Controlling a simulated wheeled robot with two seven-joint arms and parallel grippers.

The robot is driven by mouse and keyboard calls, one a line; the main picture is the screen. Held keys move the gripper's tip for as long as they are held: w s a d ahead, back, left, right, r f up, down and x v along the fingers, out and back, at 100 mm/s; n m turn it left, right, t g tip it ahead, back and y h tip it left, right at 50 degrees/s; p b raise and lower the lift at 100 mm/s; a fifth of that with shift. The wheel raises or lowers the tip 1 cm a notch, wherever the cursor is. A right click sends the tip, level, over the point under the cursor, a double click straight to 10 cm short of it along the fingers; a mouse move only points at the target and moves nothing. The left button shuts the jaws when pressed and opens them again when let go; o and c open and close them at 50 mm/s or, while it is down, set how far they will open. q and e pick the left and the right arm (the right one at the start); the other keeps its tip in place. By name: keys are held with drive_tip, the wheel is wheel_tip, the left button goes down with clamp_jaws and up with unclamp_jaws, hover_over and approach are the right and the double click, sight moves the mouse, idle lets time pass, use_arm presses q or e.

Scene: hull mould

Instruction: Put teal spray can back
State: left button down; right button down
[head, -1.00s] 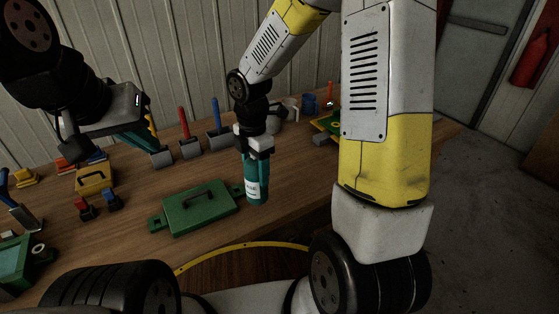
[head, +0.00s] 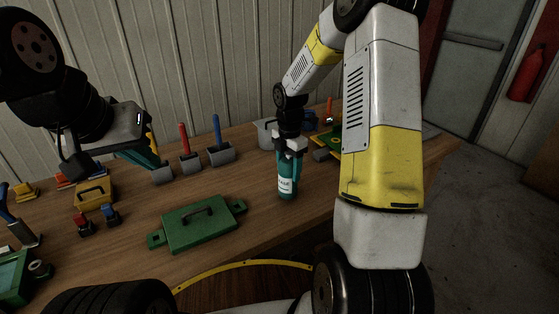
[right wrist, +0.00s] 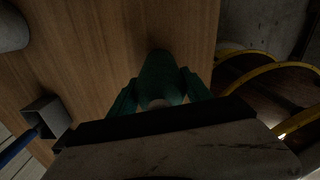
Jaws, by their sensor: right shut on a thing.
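The teal spray can (head: 287,178) with a white label is upright over the right half of the wooden bench. My right gripper (head: 289,152) is shut on its upper part from above. I cannot tell whether its base touches the bench. In the right wrist view, the can (right wrist: 160,75) sits between the teal fingers, and its lower end is hidden. My left gripper (head: 118,155) hangs over the back left of the bench, away from the can; its finger gap is not clear.
A green float-like box with a handle (head: 200,224) lies left of the can. Rollers with red (head: 184,140) and blue (head: 217,130) handles stand behind. A grey pot (head: 266,134) and green-yellow tray (head: 328,137) are at the back right. Bare bench (head: 255,205) surrounds the can.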

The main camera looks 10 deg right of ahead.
drive_tip(key=shift+f, duration=0.65)
drive_tip(key=shift+f, duration=0.1)
drive_tip(key=shift+c, duration=2.3)
unclamp_jaws()
